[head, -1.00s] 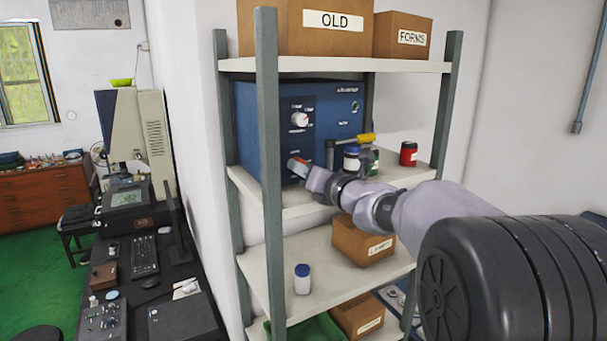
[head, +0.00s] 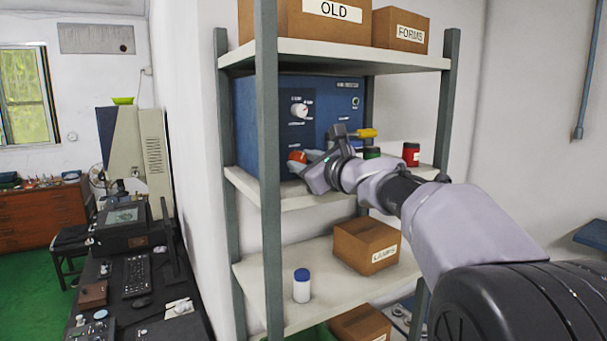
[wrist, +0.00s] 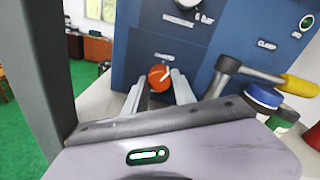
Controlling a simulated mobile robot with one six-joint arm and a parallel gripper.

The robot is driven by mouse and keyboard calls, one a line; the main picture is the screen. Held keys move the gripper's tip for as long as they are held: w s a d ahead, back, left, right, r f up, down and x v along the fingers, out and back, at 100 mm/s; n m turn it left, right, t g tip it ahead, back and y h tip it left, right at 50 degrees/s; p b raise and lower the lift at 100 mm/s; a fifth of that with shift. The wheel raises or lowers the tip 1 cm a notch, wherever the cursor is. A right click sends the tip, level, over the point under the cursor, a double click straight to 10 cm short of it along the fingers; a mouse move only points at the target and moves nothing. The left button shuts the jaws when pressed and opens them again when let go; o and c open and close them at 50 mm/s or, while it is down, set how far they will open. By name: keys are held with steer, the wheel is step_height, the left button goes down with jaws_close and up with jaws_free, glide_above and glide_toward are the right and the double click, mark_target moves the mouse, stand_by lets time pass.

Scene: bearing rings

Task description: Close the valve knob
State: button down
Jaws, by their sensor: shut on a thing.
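The orange-red valve knob (wrist: 160,77) is on the lower front of a blue instrument box (wrist: 150,40) in the wrist view. It has a pale mark on its face. In the head view the knob (head: 297,156) shows low on the blue box (head: 330,105), just past my fingertips. My gripper (wrist: 158,86) is shut on the knob, one pale finger on each side. The label above the knob is too small to read. In the head view my gripper (head: 307,159) reaches in from the right over the shelf.
A white dial (head: 299,110) sits above the knob. A yellow-handled clamp (wrist: 298,85) and a blue-capped bottle (wrist: 262,97) are close on the right. A red jar (head: 411,154) stands farther right. A grey shelf post (wrist: 40,70) rises close on the left.

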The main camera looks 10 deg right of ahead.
steer(key=n+b, duration=0.4)
steer(key=n, duration=0.1)
steer(key=shift+n, duration=0.3)
stand_by(0.4)
steer(key=c, duration=1)
jaws_free()
steer(key=shift+c, duration=0.2)
steer(key=b+v, duration=0.3)
steer(key=v, duration=1.4)
steer(key=shift+s, duration=0.3)
steer(key=shift+a+r, duration=0.1)
steer(key=shift+r, duration=0.05)
